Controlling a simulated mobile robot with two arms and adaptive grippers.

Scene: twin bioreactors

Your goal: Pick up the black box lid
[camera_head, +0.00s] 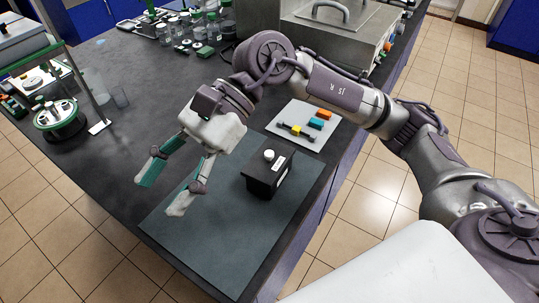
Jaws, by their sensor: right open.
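A black box (262,181) stands on a dark grey-green mat (222,247) at the right side of the bench. Its black lid (277,162) is on top and carries a round white knob (268,155). A white label shows on the box's right side. My right gripper (163,195) is open and empty, to the left of the box, with its fingers pointing down and left over the mat's left edge. It is apart from the lid. My left gripper is not in view.
A light tray (286,138) with orange, blue and yellow blocks lies behind the box. A metal-cased device (335,33) stands at the back right. Bottles (212,28) stand at the back, and a bioreactor vessel (58,119) at the left. The front left bench is clear.

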